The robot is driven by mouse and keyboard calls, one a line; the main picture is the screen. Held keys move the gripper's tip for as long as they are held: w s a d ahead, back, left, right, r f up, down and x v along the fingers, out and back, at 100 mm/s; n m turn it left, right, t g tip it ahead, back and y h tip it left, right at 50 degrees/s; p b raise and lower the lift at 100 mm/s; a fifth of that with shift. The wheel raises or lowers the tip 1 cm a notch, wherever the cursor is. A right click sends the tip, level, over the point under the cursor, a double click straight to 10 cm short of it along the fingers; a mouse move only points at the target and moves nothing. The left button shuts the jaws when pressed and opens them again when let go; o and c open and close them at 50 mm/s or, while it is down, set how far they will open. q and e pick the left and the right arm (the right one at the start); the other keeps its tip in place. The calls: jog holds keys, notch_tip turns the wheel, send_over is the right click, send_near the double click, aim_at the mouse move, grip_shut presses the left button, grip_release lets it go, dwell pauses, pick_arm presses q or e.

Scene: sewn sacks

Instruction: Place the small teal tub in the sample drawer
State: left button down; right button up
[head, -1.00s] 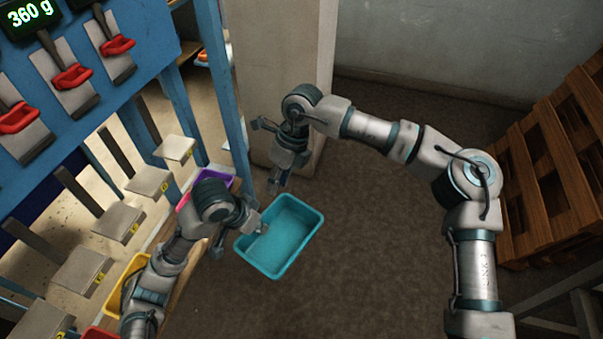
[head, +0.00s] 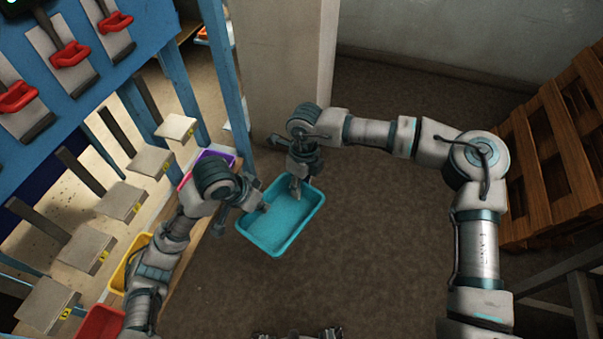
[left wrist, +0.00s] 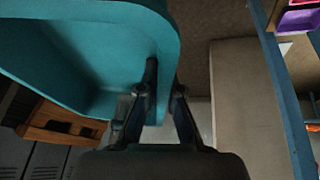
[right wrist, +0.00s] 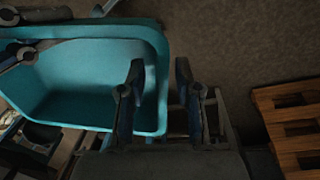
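The teal tub (head: 284,240) is in the middle of the head view, its open side up. I cannot tell what bears it from below. My left gripper (head: 264,206) is at its left wall. In the left wrist view its fingers (left wrist: 165,80) are close together with the tub wall (left wrist: 85,45) between them. My right gripper (head: 298,188) is at the tub's far right rim. In the right wrist view its fingers (right wrist: 158,75) are apart, one inside the tub (right wrist: 85,75) and one outside, with a gap around the rim. I cannot pick out the sample drawer.
A blue rack (head: 172,85) with red levers and grey plates stands at left. Purple (head: 218,155), yellow (head: 122,272) and red (head: 98,325) bins sit under it. A pale pillar (head: 285,60) is behind. Wooden pallets (head: 560,150) lean at right. Floor right of the tub is clear.

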jog(key=shift+f, duration=0.25)
grip_shut()
pick_arm(q)
jog(key=c, duration=1.2)
grip_release()
jog(key=shift+c, duration=0.2)
jog(key=shift+r, duration=0.1)
